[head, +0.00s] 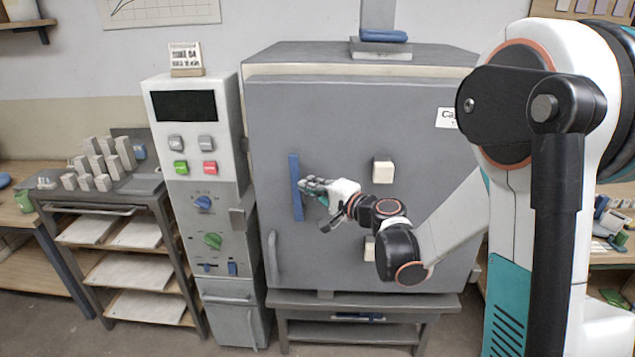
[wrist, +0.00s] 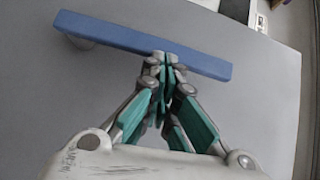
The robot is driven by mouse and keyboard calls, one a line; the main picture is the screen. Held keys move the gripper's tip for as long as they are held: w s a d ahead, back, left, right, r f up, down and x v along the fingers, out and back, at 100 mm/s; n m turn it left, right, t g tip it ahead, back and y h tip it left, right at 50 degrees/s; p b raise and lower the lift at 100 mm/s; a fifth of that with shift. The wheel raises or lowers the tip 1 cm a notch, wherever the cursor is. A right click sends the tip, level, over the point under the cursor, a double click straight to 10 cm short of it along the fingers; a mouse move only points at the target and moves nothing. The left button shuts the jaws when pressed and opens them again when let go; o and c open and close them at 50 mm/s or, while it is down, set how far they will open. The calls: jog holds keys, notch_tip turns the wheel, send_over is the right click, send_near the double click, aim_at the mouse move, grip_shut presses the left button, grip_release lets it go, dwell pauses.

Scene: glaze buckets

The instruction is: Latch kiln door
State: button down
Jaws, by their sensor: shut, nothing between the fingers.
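The kiln door (head: 330,120) is a large grey panel on the kiln front and looks closed against the body. A blue bar handle (head: 295,187) stands upright near the door's left edge. It also shows in the wrist view as a blue bar (wrist: 110,32) running across the top. My gripper (head: 306,185) is shut and empty, its fingertips right at the bar's right side. In the wrist view the closed fingertips (wrist: 162,58) overlap the bar's lower edge; I cannot tell whether they touch it. A grey curved handle (head: 272,257) is at the door's lower left.
A white control cabinet (head: 190,130) with buttons and knobs stands just left of the kiln. Cream blocks (head: 383,171) stick out of the door near my arm. A shelf rack (head: 125,237) with boards stands further left. A low stand (head: 350,303) is under the kiln.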

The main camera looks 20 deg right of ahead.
aim_at(294, 180)
jog(key=a+p, duration=0.1)
jog(key=a+n+g+h+p, duration=0.1)
jog(key=w+a+r+n+g+h+p, duration=0.1)
jog(key=shift+a+r, duration=0.1)
jog(key=shift+a, duration=0.25)
jog(key=shift+w+a+f+n+g+h, duration=0.7)
jog(key=shift+a+f+n+h, duration=0.4)
jog(key=shift+a, duration=0.55)
jog(key=shift+w+a+f+n+g+h, duration=0.45)
jog(key=shift+a+f+n+g+h, duration=0.3)
jog(key=shift+a+f+h, duration=0.85)
jog(key=shift+w+a+f+n+g+h, duration=0.7)
jog(key=shift+a+f+n+h, duration=0.4)
jog(key=shift+a, duration=0.65)
jog(key=shift+s, duration=0.1)
jog(key=shift+r, duration=0.1)
